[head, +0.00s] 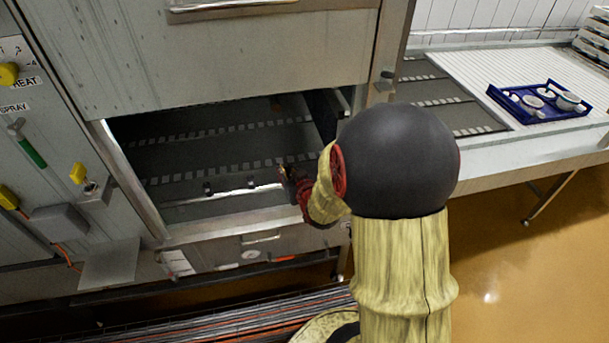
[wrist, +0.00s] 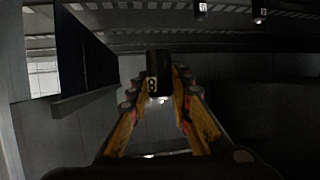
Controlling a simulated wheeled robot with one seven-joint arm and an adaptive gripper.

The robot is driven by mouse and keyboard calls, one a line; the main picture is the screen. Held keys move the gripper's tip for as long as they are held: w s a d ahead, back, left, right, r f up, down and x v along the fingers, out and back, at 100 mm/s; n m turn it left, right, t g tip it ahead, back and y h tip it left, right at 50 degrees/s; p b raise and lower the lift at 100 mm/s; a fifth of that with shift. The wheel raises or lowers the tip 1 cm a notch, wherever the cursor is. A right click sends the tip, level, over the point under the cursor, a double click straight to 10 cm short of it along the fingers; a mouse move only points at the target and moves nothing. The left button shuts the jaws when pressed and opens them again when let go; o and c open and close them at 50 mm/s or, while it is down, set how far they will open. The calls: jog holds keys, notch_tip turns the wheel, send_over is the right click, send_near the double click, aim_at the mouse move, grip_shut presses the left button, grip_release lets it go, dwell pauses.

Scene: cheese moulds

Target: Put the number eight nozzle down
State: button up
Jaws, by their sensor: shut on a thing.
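The number eight nozzle (wrist: 158,66) is a small dark block with a pale label reading 8. In the wrist view it sits between the fingertips of my gripper (wrist: 160,88), whose yellow-brown fingers are shut on it. In the head view my gripper (head: 291,178) reaches into the dark opening of the grey machine, at its right side. The nozzle is too small and dark to make out in the head view. I cannot tell whether it touches anything below it.
Two other labelled dark nozzles (wrist: 202,8) (wrist: 259,15) show at the top of the wrist view. The machine's side post (head: 383,60) and lower front edge (head: 230,225) frame the opening. A blue tray (head: 497,91) with white pieces stands on the right-hand table.

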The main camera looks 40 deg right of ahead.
jog(key=w+d+f+b, duration=0.2)
jog(key=w+d+f, duration=0.2)
jog(key=d+f, duration=0.1)
jog(key=w+d+f+b, duration=0.2)
jog(key=w+d+f, duration=0.2)
jog(key=d, duration=0.1)
jog(key=shift+w+f, duration=0.35)
jog(key=shift+w, duration=0.05)
jog(key=shift+w+d+f+b, duration=0.1)
jog(key=shift+w+f+b, duration=0.1)
jog(key=shift+b, duration=0.15)
jog(key=shift+f+b, duration=0.8)
jog(key=shift+f, duration=0.8)
jog(key=shift+f, duration=0.1)
jog(key=shift+f+b, duration=0.45)
jog(key=shift+b, duration=0.05)
jog(key=o, duration=1)
